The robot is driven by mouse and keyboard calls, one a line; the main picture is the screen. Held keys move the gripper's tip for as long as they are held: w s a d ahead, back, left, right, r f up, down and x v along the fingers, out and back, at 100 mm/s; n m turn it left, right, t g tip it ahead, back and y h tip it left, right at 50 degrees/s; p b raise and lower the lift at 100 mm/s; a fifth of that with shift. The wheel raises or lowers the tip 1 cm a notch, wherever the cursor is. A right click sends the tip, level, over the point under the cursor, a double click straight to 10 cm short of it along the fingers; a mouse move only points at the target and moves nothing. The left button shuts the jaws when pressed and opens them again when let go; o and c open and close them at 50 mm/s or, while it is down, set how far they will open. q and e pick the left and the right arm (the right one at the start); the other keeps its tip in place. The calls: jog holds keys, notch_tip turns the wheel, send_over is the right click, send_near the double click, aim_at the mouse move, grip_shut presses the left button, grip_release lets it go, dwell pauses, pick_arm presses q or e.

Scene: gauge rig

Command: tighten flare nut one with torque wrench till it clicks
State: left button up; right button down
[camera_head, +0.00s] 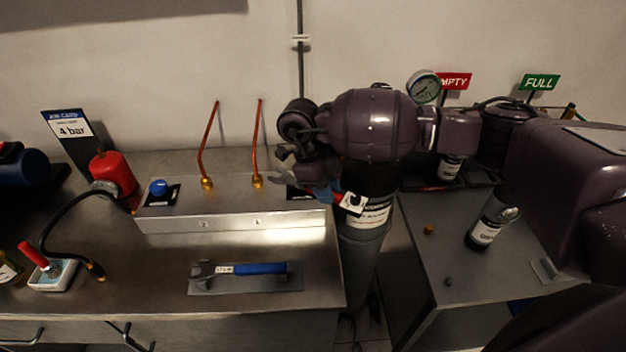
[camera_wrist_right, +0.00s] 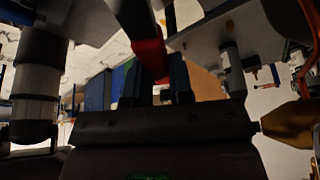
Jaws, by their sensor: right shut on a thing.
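My right gripper (camera_head: 324,190) is shut on a red-handled wrench (camera_head: 340,197), above the right end of the metal block. Its grey head (camera_head: 281,178) points left, close to brass flare nut one (camera_head: 257,182) on the right copper pipe; I cannot tell whether they touch. The red handle (camera_wrist_right: 151,56) shows between the fingers in the right wrist view. Flare nut two (camera_head: 207,184) sits on the left pipe. A blue-handled wrench (camera_head: 260,268) lies on a grey mat on the bench. I cannot read which wrench is the torque wrench. My left gripper is out of view.
The metal block (camera_head: 230,222) stands on the bench with a blue knob (camera_head: 158,187) at its left. A red canister (camera_head: 112,172) and a black hose are further left. A dark bottle (camera_head: 488,222) stands on the right table. A dark cylinder (camera_head: 365,225) stands between the tables.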

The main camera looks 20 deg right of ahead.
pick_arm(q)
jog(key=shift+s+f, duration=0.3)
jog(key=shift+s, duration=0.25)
